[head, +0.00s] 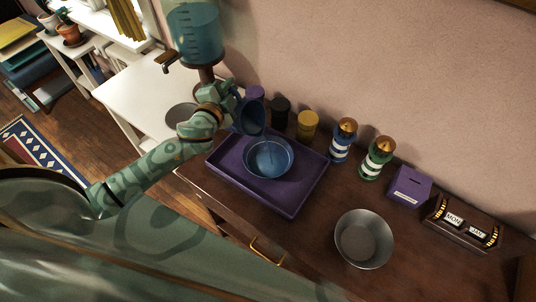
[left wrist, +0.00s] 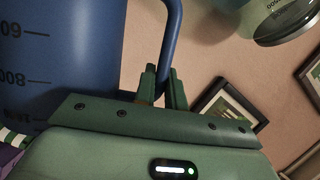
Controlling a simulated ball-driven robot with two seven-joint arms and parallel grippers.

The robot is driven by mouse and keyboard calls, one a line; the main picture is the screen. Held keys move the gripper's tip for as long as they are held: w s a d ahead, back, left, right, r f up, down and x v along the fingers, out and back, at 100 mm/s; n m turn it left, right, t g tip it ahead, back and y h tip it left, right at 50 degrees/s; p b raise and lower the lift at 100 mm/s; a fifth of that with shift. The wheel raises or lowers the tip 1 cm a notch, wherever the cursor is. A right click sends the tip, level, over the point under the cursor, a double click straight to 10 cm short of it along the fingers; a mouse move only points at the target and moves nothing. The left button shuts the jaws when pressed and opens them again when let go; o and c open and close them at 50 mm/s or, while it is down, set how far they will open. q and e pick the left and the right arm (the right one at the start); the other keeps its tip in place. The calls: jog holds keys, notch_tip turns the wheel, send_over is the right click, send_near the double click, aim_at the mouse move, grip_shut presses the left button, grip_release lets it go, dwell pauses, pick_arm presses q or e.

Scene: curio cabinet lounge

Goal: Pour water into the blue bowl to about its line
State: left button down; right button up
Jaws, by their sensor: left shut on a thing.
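The blue bowl (head: 268,172) stands in a purple tray (head: 287,205) on the dark wooden top. Its inside looks blue; I cannot make out its line or how full it is. My left gripper (head: 231,104) is shut on the handle of a blue jug (head: 250,117), just above and behind the bowl. In the left wrist view the jug (left wrist: 62,55) shows dark measuring marks, and its handle (left wrist: 175,40) runs between the fingers of my left gripper (left wrist: 163,88).
A water dispenser (head: 196,35) with a tap stands at the back left on a white table (head: 130,95). Black (head: 280,112) and yellow (head: 307,124) canisters and striped blue (head: 343,141) and green (head: 377,158) bottles line the wall. A metal bowl (head: 363,240) stands front right.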

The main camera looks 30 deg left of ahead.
pick_arm(q)
jog(key=shift+s+d+f+m+b, duration=0.1)
jog(key=shift+d+f+m+b, duration=0.1)
jog(key=shift+d+m+b, duration=0.2)
jog(key=shift+d+f+m+b, duration=0.2)
jog(key=shift+d+m, duration=0.1)
jog(key=shift+d, duration=0.2)
dwell(2.8)
jog(key=shift+a, duration=0.1)
dwell(0.6)
jog(key=shift+w+a+f+n+p, duration=0.1)
jog(key=shift+a+f+n+p, duration=0.2)
jog(key=shift+a+n, duration=0.3)
jog(key=shift+w+a+f+n+p, duration=0.1)
jog(key=shift+a+f+n+p, duration=0.25)
jog(key=shift+a, duration=0.3)
jog(key=shift+a, duration=0.1)
